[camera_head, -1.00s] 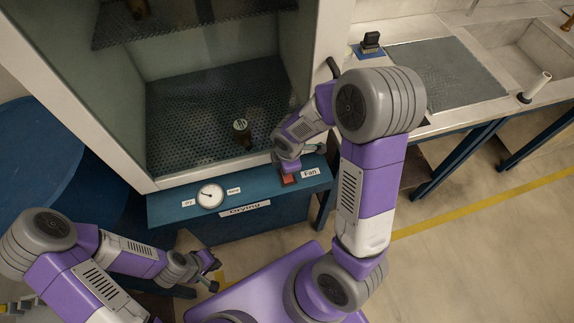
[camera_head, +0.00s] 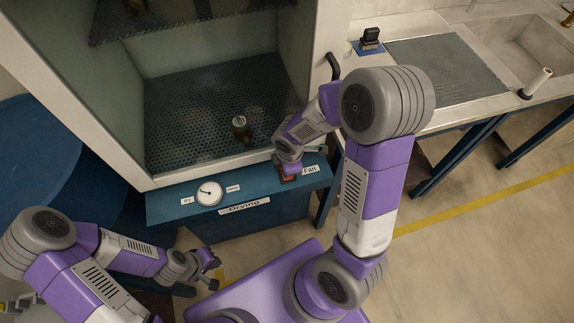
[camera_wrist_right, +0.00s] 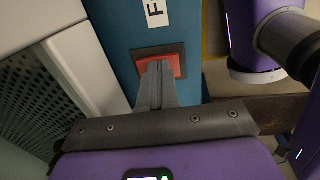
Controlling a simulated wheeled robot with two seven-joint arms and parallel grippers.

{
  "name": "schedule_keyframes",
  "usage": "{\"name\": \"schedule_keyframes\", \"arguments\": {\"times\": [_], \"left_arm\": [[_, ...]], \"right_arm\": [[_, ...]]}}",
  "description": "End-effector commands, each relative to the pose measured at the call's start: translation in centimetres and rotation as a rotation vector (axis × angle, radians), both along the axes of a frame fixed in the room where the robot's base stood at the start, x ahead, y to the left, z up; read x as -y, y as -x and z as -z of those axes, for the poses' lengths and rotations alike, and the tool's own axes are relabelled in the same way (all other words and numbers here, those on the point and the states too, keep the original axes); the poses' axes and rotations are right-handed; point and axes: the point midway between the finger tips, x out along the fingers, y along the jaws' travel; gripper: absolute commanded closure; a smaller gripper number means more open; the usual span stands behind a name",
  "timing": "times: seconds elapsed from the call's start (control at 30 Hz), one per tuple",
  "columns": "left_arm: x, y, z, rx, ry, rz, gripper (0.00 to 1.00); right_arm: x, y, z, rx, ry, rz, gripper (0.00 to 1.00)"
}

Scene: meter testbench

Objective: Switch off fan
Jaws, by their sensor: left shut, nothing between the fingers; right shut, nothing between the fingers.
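The red fan switch (camera_head: 288,178) sits on the blue front panel (camera_head: 170,208) of the drying cabinet, beside the "Fan" label (camera_head: 310,169). In the right wrist view the switch (camera_wrist_right: 174,64) is a red rocker in a dark frame. My right gripper (camera_wrist_right: 158,66) is shut and empty, its fingertips over the switch and seemingly on it; actual contact is hard to tell. In the head view the right wrist hides these fingertips and part of the switch. My left gripper (camera_head: 213,272) is shut and empty, low at the left, away from the panel.
A round dial (camera_head: 209,193) and a "Drying" label (camera_head: 244,206) are on the panel. A small bottle (camera_head: 241,130) stands on the perforated cabinet floor (camera_head: 185,125). A counter with a sink (camera_head: 525,50) stands at the right. The cabinet's white frame is close beside the right gripper.

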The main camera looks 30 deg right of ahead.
Motion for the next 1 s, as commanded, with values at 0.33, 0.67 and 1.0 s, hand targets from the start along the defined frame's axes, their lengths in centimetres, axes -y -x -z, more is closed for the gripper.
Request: {"name": "schedule_keyframes", "arguments": {"times": [0.33, 0.67, 1.0], "left_arm": [[0.0, 0.0, -1.0, 0.000, 0.000, 0.000, 1.00], [0.0, 0.0, -4.8, 0.000, 0.000, 0.000, 1.00], [0.0, 0.0, -6.8, 0.000, 0.000, 0.000, 1.00]], "right_arm": [[-0.1, -0.1, -1.1, 0.003, 0.000, -0.002, 1.00], [-0.4, 0.3, -6.8, 0.007, -0.002, -0.005, 1.00], [-0.6, 1.1, -13.0, 0.004, 0.000, -0.006, 1.00]]}}
